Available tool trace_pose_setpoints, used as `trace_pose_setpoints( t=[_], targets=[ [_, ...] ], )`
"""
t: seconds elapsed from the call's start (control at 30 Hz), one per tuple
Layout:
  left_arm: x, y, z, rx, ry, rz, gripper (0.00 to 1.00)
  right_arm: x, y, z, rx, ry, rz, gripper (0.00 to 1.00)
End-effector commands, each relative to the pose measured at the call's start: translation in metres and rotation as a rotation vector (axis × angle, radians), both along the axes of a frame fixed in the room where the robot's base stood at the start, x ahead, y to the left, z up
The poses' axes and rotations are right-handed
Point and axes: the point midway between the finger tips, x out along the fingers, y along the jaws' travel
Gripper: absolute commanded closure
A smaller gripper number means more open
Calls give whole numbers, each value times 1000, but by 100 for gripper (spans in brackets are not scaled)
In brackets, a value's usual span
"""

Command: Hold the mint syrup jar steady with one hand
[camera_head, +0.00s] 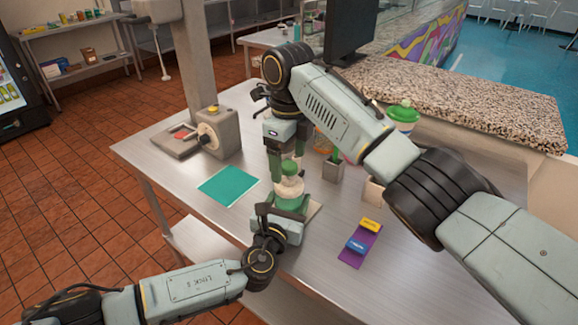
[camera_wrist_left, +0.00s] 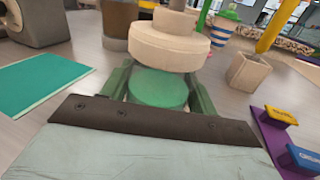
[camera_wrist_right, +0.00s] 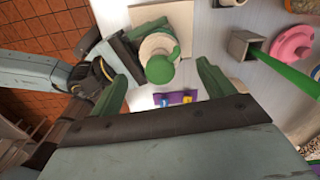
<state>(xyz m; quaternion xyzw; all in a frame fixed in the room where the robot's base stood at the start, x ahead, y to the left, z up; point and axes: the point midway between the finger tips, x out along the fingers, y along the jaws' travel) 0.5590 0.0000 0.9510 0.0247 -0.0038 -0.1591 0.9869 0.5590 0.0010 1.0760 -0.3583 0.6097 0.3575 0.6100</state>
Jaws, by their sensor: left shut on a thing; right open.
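The mint syrup jar stands upright on a pale square board on the metal table. It has a green body (camera_wrist_left: 158,88), a wide cream lid (camera_wrist_left: 168,45) and a green knob on top (camera_wrist_right: 160,69). My left gripper (camera_head: 290,205) is shut around the jar's green body, one finger on each side. My right gripper (camera_head: 288,155) is open above the jar, pointing down. In the right wrist view its two green fingers (camera_wrist_right: 163,85) are spread, with the jar's knob between and beyond them. The right gripper is apart from the jar or nearly so; the exact gap is hard to tell.
A teal mat (camera_head: 228,186) lies left of the jar. A purple strip (camera_head: 352,258) with a yellow and a blue clip lies right. A grey machine (camera_head: 218,132) is at the back left.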

Motion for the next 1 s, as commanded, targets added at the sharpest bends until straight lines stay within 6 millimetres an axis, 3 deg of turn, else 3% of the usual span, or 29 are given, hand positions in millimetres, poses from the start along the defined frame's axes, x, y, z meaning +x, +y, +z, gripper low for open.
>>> trace_pose_setpoints(
  t=[0.17, 0.3, 0.7, 1.0],
  targets=[
    [0, 0, -1, 1, 1, 0, 71, -1, -1, -34, -3, 4, 0, 19],
    [0, 0, -1, 1, 1, 0, 71, 0, 0, -31, 0, 1, 30, 19],
    [0, 0, -1, 1, 1, 0, 71, 0, 0, -50, 1, 2, 30, 19],
    [0, 0, -1, 2, 2, 0, 71, 1, 0, -51, 0, 1, 31, 19]
  ],
)
